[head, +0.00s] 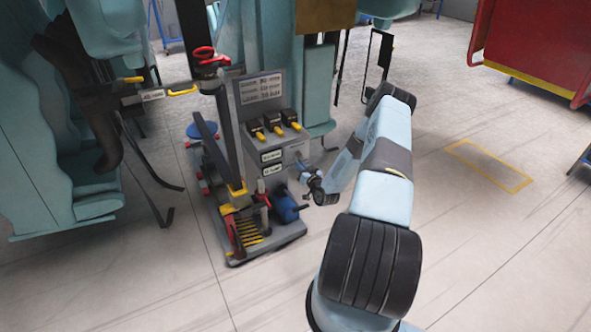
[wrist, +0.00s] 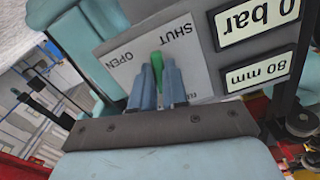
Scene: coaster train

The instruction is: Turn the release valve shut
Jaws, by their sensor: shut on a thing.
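The green handle of the release valve (wrist: 157,60) shows in the wrist view, against a pale plate (wrist: 130,50) marked OPEN and SHUT, upside down in the picture. OPEN is to the left of the handle, and SHUT is just above and right of its tip. My gripper (wrist: 159,88) is shut on the handle, with one grey-blue finger on each side. The fingers and gripper body hide the lower part of the handle and plate. In the head view my gripper (head: 302,167) reaches the right side of the grey control stand (head: 250,140); the handle cannot be made out there.
Two displays (wrist: 257,72) reading 0 bar and 80 mm sit right of the plate. The stand carries several black-and-yellow switches (head: 272,124) and a blue cylinder (head: 285,207) low down. A teal train car (head: 35,150) stands left. Floor on the right is mostly clear.

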